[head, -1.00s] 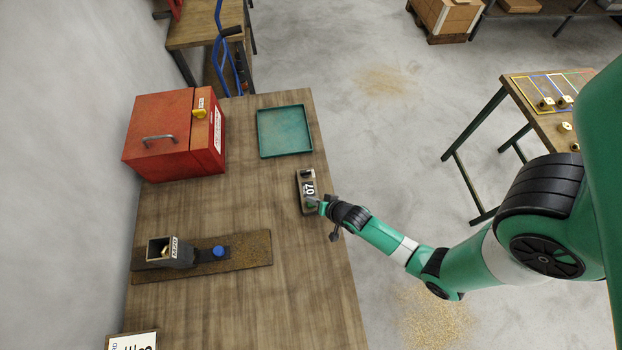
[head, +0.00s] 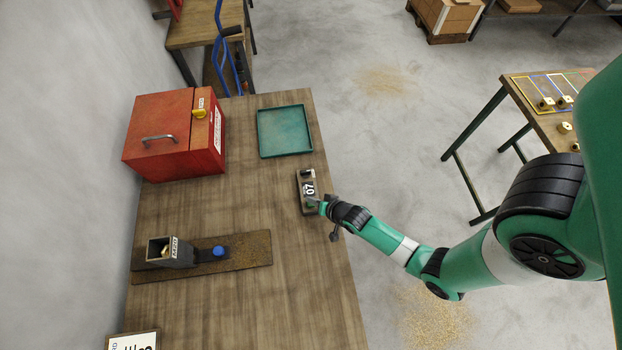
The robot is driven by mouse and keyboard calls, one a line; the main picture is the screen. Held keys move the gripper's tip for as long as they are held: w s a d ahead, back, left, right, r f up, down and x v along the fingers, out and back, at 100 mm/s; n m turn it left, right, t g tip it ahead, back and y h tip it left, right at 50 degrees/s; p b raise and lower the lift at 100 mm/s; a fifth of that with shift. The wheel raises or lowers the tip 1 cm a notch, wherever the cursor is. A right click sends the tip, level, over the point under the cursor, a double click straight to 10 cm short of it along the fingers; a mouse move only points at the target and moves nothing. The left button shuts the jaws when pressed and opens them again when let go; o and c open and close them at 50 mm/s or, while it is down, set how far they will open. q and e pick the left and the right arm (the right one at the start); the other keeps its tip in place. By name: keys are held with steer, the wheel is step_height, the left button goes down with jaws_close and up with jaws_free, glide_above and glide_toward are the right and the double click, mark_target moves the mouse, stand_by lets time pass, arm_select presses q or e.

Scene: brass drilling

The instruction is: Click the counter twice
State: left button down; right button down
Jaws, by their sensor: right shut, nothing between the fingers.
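The counter (head: 308,190) is a small metal box on the right edge of the wooden table. Its black-and-white dial reads 07, and a dark knob shows at its far end. My right gripper (head: 318,205) reaches in from the right and is shut and empty. Its tip is at the near end of the counter; I cannot tell whether it presses on it. My left gripper is not in view.
A teal tray (head: 262,151) lies beyond the counter on the wooden table (head: 220,310). A red box (head: 150,155) stands at the back left. A dark fixture with a blue button (head: 219,251) sits on a brown board (head: 265,250). The table's middle is clear.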

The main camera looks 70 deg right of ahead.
stand_by(0.6)
steer(key=shift+f+b, duration=0.4)
steer(key=shift+f+b, duration=0.5)
steer(key=shift+f, duration=0.1)
stand_by(0.6)
steer(key=shift+r+p, duration=1)
steer(key=shift+r, duration=0.05)
step_height(320, 180, up, 5)
steer(key=p, duration=0.5)
